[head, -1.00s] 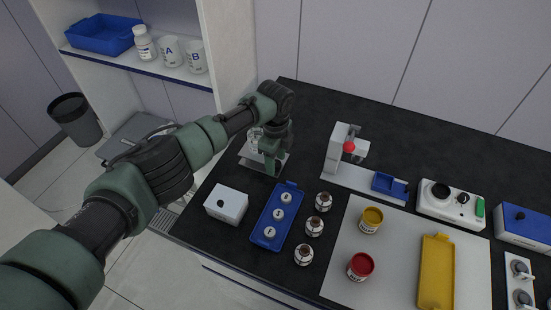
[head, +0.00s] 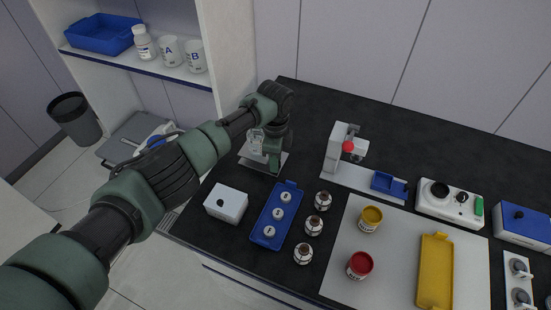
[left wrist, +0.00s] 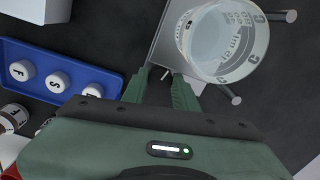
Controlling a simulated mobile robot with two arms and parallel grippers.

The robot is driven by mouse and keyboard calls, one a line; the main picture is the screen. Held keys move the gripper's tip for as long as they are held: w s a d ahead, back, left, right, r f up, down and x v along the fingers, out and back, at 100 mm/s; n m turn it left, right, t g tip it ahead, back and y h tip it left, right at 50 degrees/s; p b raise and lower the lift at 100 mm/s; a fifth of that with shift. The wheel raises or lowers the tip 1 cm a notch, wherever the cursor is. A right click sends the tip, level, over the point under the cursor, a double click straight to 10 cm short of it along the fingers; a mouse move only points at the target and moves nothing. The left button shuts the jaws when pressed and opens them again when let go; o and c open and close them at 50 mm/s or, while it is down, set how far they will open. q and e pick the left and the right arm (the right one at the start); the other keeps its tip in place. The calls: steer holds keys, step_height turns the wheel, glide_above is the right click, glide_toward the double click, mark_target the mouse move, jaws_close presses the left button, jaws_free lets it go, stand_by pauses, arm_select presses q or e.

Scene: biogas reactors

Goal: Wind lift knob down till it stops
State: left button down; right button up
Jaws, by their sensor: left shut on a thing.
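A small metal lift stand (head: 247,162) stands at the left back of the black bench, with a clear beaker (head: 256,141) on it. In the left wrist view the beaker (left wrist: 222,45) is marked C, above the stand's grey plate (left wrist: 167,40). My left gripper (head: 274,160) points down at the right side of the stand. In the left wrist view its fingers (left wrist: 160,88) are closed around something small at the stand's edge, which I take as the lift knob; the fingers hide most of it. My right gripper is not in view.
A white box (head: 226,204) and a blue tray (head: 264,238) with several white-capped pieces are in front of the stand. A white device with a red knob (head: 348,147) is to the right.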

arm_select(q)
steer(key=c, duration=1.1)
jaws_free()
steer(key=shift+r, duration=0.1)
steer(key=shift+s+r+b, duration=0.1)
steer(key=shift+r+b, duration=0.5)
steer(key=shift+r, duration=3.25)
steer(key=shift+a, duration=0.1)
